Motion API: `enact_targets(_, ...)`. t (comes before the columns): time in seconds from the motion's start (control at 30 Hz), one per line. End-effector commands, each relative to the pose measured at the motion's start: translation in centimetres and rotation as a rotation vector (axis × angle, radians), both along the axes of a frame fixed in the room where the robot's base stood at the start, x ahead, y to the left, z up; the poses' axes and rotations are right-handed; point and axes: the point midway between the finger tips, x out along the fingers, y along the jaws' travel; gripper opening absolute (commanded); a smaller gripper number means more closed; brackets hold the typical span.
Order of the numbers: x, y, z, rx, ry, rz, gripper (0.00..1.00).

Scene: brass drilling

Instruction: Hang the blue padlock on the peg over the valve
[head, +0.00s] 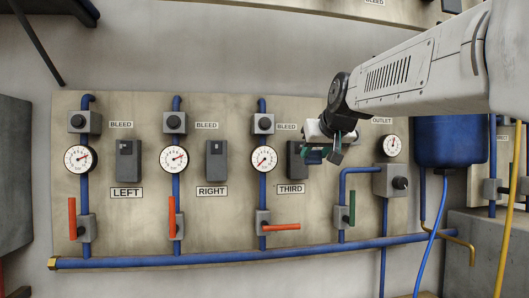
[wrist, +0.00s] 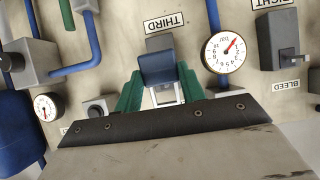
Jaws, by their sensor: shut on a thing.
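My gripper (head: 334,150) is in front of the panel at the THIRD station. In the wrist view, its green fingers (wrist: 158,92) are shut on the blue padlock (wrist: 157,68), whose pale shackle (wrist: 166,96) shows between them. A blue part of the padlock (head: 313,157) shows beside the gripper in the head view. The dark plate (head: 295,160) above the THIRD label is just left of it, partly covered. Its peg is hidden, and I cannot tell whether the padlock touches it. Below, the THIRD valve has an orange lever (head: 281,227) lying level.
The LEFT plate (head: 128,160) and RIGHT plate (head: 216,160) are left of my gripper. A round gauge (head: 264,159) and blue pipe stand close by on the left. The outlet gauge (head: 392,146) and blue tank (head: 450,142) are on the right.

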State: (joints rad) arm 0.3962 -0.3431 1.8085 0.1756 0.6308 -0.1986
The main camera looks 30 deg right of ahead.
Motion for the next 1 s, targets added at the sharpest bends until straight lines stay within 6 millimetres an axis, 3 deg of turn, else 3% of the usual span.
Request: enact_targets(1.0, 6.0, -1.7, -0.6, 0.000, -0.001, 0.000, 0.13)
